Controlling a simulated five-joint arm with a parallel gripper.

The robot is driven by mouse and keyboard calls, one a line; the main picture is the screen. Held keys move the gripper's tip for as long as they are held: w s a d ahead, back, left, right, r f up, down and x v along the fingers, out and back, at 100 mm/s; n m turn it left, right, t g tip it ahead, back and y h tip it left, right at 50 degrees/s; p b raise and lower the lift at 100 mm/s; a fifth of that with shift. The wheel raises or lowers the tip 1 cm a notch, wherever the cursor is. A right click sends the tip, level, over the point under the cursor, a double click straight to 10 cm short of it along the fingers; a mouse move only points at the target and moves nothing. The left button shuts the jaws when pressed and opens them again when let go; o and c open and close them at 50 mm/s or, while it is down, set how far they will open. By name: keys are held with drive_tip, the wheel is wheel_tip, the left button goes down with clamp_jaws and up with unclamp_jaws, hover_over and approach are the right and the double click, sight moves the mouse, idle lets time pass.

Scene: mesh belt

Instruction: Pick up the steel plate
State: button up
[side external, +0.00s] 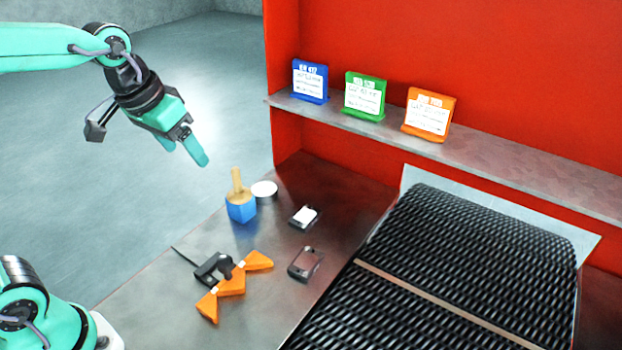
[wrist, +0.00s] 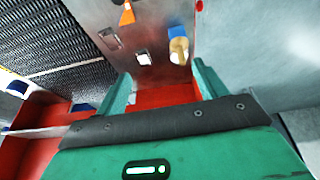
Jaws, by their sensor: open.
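My gripper (side external: 189,154) is open and empty, in the air at upper left of the side view, well above the work surface. Its fingers (wrist: 165,84) also show apart in the wrist view. Two small flat square pieces lie apart on the steel tabletop: a bright-faced one (side external: 304,216) and a darker, shiny one (side external: 306,263). They also show in the wrist view, the bright one (wrist: 142,57) and the other (wrist: 110,38). A pale round disc (side external: 264,190) lies behind a blue block. I cannot tell for certain which piece is the steel plate.
The blue block (side external: 241,209) has a wooden-looking handle standing in it. An orange zigzag piece (side external: 231,285) and a black device (side external: 213,268) lie nearer the front. The black mesh belt (side external: 470,250) is at right. A shelf (side external: 540,172) holds blue, green and orange card stands.

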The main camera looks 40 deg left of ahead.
drive_tip(key=w+d+f+g, duration=0.1)
drive_tip(key=w+d+f, duration=0.1)
drive_tip(key=w, duration=0.5)
drive_tip(key=g, duration=0.3)
hover_over(306, 214)
wheel_tip(306, 214, down, 16)
drive_tip(key=shift+w+f, duration=0.15)
drive_tip(key=shift+f, duration=1.5)
drive_tip(key=shift+f, duration=0.1)
drive_tip(key=shift+s+f, duration=0.2)
drive_tip(key=shift+f, duration=2.35)
